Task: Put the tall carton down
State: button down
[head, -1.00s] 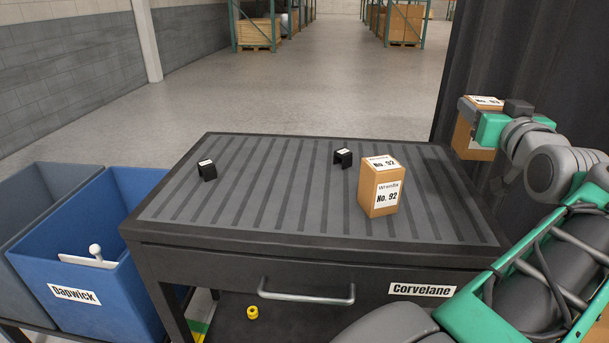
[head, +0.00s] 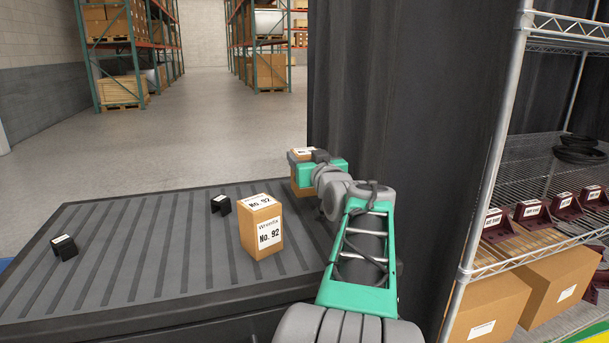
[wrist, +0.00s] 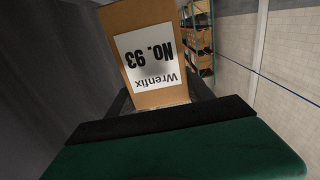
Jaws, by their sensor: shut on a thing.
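My gripper (head: 320,172) is shut on a tan carton (head: 301,190) with a white label, at the back right of the dark ribbed bench top (head: 150,268) in the head view. In the wrist view the held carton (wrist: 151,48) fills the upper middle, and its label reads "Wrenfix No. 93" upside down. I cannot tell whether its base touches the bench; my gripper hides part of it. A second tan carton (head: 261,228), labelled "Wrenfix No. 92", stands upright on the bench, left of and nearer than the held one.
Two small black brackets (head: 220,205) (head: 64,247) sit on the bench to the left. A dark curtain (head: 400,110) hangs behind my arm. A wire rack (head: 490,150) with maroon parts and cardboard boxes (head: 560,283) stands at right. Bench space between the brackets is clear.

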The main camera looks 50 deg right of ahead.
jog(key=shift+w+d+f+b, duration=0.1)
jog(key=shift+w+f+b, duration=0.15)
jog(key=shift+f, duration=0.7)
jog(key=shift+w+f+b, duration=0.15)
jog(key=shift+f+b, duration=0.05)
jog(key=shift+f, duration=0.7)
jog(key=shift+f, duration=0.2)
jog(key=shift+c, duration=2)
grip_release()
jog(key=shift+r, duration=0.15)
jog(key=v, duration=1.2)
